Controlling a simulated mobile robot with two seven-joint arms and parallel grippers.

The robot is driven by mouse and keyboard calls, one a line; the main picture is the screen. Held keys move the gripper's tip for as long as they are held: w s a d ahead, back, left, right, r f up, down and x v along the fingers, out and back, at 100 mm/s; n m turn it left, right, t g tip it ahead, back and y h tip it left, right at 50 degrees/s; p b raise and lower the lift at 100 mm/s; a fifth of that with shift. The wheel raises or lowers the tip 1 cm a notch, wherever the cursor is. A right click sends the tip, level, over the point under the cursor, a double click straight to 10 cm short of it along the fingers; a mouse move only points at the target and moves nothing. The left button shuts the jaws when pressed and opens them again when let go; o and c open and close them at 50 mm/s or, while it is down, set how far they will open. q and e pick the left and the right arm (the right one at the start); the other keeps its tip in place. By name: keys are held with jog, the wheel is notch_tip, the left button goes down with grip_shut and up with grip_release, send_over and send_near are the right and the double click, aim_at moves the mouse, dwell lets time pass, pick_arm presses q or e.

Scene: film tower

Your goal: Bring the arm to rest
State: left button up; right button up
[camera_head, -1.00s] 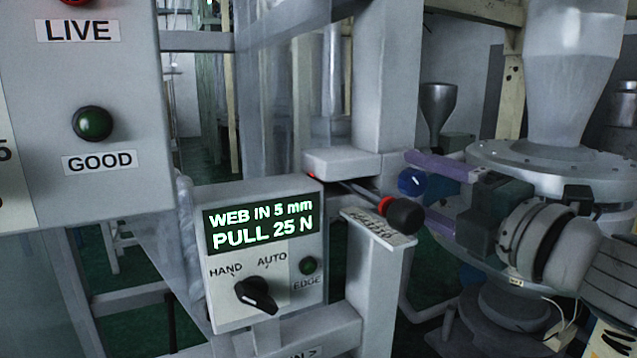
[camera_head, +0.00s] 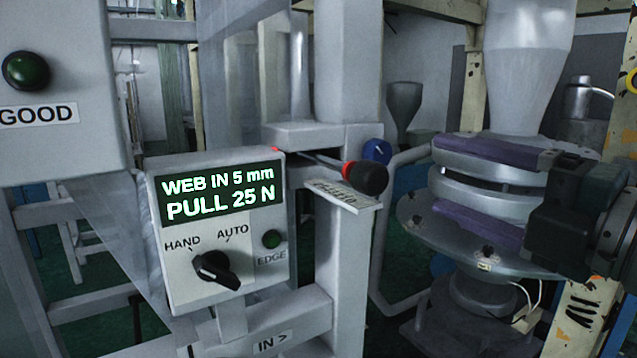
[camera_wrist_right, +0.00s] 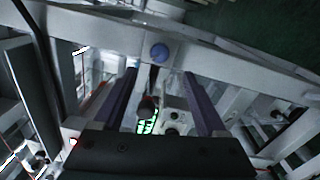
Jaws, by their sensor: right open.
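My right gripper (camera_head: 455,182) is open and empty at the right of the head view, its two purple fingers apart one above the other. It is in front of the grey machine and clear of the lever's black knob (camera_head: 369,178), which lies to its left. In the right wrist view the gripper's fingers (camera_wrist_right: 165,100) are spread, and the dark knob (camera_wrist_right: 147,106) and the green-lit display show beyond them, between the fingers. My left gripper does not show in any view.
A control box (camera_head: 225,290) with a display reading "WEB IN 5 mm, PULL 25 N" stands left of centre. Its selector switch (camera_head: 216,268) sits below the display. A blue knob (camera_head: 377,151) is behind the lever. A grey machine with a hopper (camera_head: 525,75) stands behind my right gripper.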

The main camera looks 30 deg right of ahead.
jog(key=shift+s, duration=0.1)
dwell(0.4)
jog(key=s+d+f+m+g+h, duration=0.1)
jog(key=s+f+m+g+h, duration=0.15)
jog(key=f+m, duration=0.4)
jog(key=s+f+m+g+h, duration=0.25)
jog(key=f+m+g, duration=0.2)
jog(key=m, duration=0.25)
jog(key=s+a+f+m+g+y, duration=0.4)
jog(key=s+a+f+m+g, duration=0.3)
jog(key=s+a, duration=0.55)
notch_tip(320, 180, up, 14)
jog(key=n+p, duration=0.1)
jog(key=p, duration=1.4)
jog(key=shift+w+d+n+g+p, duration=0.3)
jog(key=shift+w+d+n+g, duration=0.05)
jog(key=shift+w+d+g, duration=0.1)
jog(key=shift+f, duration=0.2)
